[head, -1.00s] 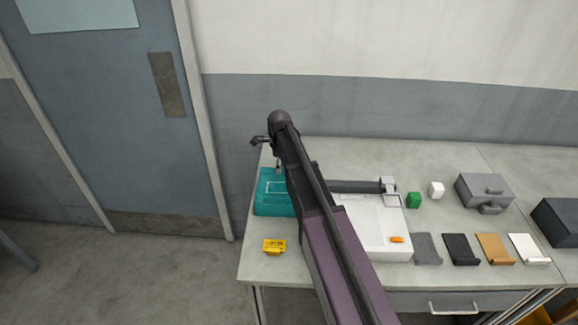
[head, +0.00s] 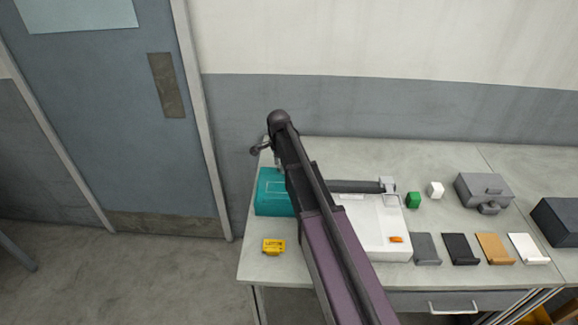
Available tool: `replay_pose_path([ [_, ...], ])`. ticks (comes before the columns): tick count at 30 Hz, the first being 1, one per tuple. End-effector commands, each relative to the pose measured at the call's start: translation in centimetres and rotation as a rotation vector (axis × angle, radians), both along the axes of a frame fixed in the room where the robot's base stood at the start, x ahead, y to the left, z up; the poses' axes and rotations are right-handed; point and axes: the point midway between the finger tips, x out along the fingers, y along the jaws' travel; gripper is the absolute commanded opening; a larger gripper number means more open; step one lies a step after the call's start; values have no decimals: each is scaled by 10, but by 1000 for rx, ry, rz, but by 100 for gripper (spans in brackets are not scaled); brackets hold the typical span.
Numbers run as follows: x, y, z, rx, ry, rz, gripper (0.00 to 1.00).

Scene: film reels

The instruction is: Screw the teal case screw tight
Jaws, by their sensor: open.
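The teal case (head: 273,193) sits at the left end of the table, partly hidden behind my arm. Its screw cannot be made out. My gripper (head: 258,148) shows at the end of my arm, above the back edge of the teal case. It is open, and only part of it is visible; the arm hides the rest. I cannot tell whether it touches anything on the case.
A yellow block (head: 273,247) lies near the front left edge. A door (head: 110,130) stands left.

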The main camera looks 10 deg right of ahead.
Motion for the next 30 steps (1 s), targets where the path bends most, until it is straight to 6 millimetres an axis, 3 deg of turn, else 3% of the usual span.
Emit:
replay_pose_path([
  [30,0,0,0,0,0,656,63],
])
